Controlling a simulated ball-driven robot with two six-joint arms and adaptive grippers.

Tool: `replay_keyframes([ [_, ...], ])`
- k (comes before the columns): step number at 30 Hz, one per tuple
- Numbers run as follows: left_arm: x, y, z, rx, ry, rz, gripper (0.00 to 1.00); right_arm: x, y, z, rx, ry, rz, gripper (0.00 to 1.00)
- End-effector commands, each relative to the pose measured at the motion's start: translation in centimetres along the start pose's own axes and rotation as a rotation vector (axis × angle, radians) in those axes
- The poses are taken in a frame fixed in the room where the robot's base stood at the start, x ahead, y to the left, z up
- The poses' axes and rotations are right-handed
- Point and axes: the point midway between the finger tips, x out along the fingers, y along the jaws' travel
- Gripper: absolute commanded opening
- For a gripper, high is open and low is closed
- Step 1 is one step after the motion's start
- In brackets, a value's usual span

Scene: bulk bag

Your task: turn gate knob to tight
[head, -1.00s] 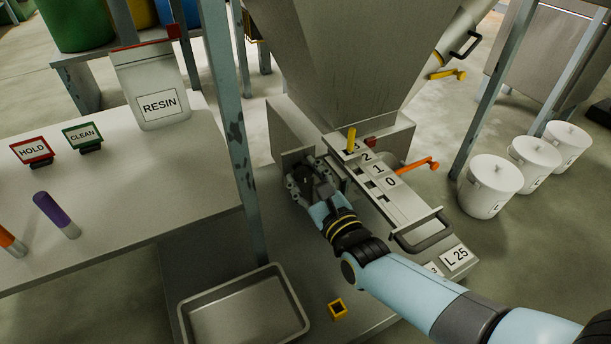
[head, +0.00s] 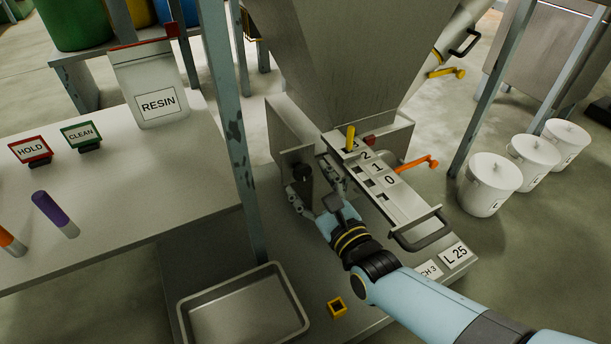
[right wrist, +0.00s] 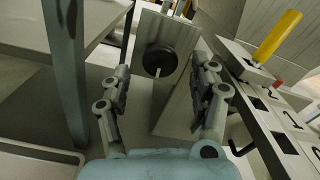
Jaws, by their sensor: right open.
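The gate knob is a round black knob (right wrist: 160,61) with a pale pointer mark, on an upright grey plate (right wrist: 181,38). In the right wrist view it sits ahead, between the two fingers but beyond their tips. In the head view the knob (head: 301,172) shows dark on the plate left of the slotted gate. My right gripper (head: 318,190) is open and empty in front of the knob, apart from it. It also shows in the right wrist view (right wrist: 164,78), fingers spread to both sides. The left gripper is not in view.
The slotted gate (head: 378,182) numbered 0, 1, 2, with a yellow peg (head: 350,138), lies close right of the gripper. An orange lever (head: 417,164) is beyond it. A steel post (head: 238,140) stands left.

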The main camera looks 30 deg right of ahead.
Motion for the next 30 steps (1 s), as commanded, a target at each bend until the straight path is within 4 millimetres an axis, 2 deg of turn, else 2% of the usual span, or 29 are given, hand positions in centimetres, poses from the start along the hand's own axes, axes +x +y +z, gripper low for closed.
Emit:
replay_keyframes([
  [1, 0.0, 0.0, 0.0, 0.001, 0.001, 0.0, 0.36, -1.4, 0.1, -0.1, 0.0, 0.003, 0.001, 0.62],
  [6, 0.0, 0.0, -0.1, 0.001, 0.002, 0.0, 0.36, -5.2, 0.0, -0.1, 0.001, 0.003, 0.0, 0.62],
  [12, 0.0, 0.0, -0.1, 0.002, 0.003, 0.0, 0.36, -8.3, 0.0, -0.1, 0.0, 0.002, 0.0, 0.62],
  [18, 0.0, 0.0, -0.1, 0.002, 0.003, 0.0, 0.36, -9.2, 0.0, -0.1, 0.0, 0.001, 0.0, 0.62],
  [30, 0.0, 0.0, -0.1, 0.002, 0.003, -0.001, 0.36, -9.1, 0.0, -0.1, 0.0, 0.001, 0.0, 0.62],
])
